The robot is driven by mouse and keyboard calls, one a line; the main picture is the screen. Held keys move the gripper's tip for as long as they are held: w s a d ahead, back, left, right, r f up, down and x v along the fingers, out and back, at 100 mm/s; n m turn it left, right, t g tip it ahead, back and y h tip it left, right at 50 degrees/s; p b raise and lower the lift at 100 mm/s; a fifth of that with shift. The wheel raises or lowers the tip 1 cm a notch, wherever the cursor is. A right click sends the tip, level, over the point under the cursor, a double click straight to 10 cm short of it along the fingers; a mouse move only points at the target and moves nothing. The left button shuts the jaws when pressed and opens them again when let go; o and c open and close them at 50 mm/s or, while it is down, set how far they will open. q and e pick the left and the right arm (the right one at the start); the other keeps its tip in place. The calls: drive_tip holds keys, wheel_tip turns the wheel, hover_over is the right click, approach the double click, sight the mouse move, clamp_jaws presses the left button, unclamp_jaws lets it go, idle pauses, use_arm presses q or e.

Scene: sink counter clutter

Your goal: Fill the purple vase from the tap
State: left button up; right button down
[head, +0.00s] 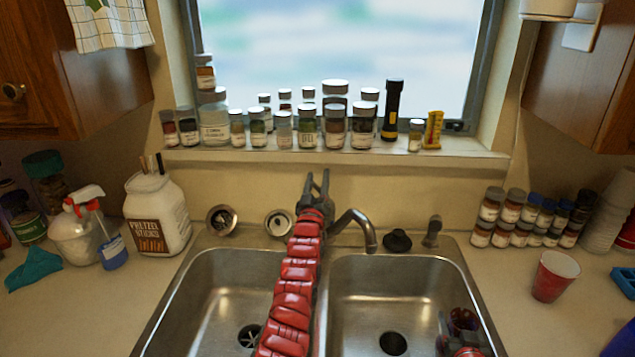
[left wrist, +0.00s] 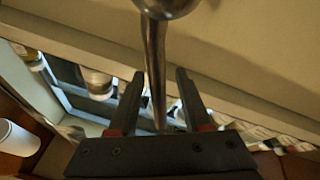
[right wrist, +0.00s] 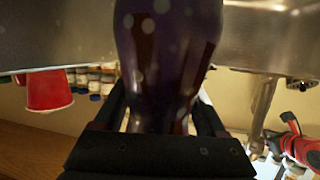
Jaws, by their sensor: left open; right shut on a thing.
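The tap's curved metal spout (head: 352,222) rises behind the divider between the two sink basins and hangs over the right basin. My left gripper (head: 318,180) is open at the tap, at the end of my red arm. In the left wrist view a metal tap part (left wrist: 155,65) runs between its parted fingers (left wrist: 160,78); contact is unclear. The dark purple vase (head: 463,318) is low at the right basin's right side. In the right wrist view my right gripper (right wrist: 165,112) is shut on the glossy vase (right wrist: 170,45). The vase's inside is not visible.
The right basin (head: 375,300) has open room around its drain. A black stopper (head: 397,240) lies behind it. A red cup (head: 555,276) and stacked spice jars (head: 525,220) stand on the right counter. A pretzel jar (head: 158,215) stands left. Jars line the windowsill.

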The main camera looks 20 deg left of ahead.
use_arm(q)
drive_tip(key=shift+f, duration=0.1)
use_arm(e)
drive_tip(key=shift+r, duration=0.15)
use_arm(q)
drive_tip(key=shift+s+d+f+p, duration=0.25)
drive_tip(key=shift+s+f+p, duration=0.1)
drive_tip(key=shift+s, duration=0.2)
use_arm(e)
drive_tip(key=shift+r, duration=0.25)
use_arm(q)
drive_tip(key=p+v, duration=0.2)
drive_tip(key=v, duration=0.1)
drive_tip(key=p+v, duration=0.2)
drive_tip(key=v, duration=0.1)
drive_tip(key=shift+d+r, duration=0.1)
drive_tip(key=shift+d, duration=0.1)
use_arm(e)
wheel_tip(320, 180, up, 4)
drive_tip(key=shift+r, duration=0.25)
wheel_tip(320, 180, up, 5)
drive_tip(key=p, duration=0.5)
drive_tip(key=shift+r+p, duration=0.3)
drive_tip(key=shift+p, duration=0.2)
use_arm(q)
approach(319, 190)
drive_tip(key=shift+w+a+r, duration=0.45)
drive_tip(key=shift+w, duration=0.05)
use_arm(e)
drive_tip(key=shift+r, duration=0.1)
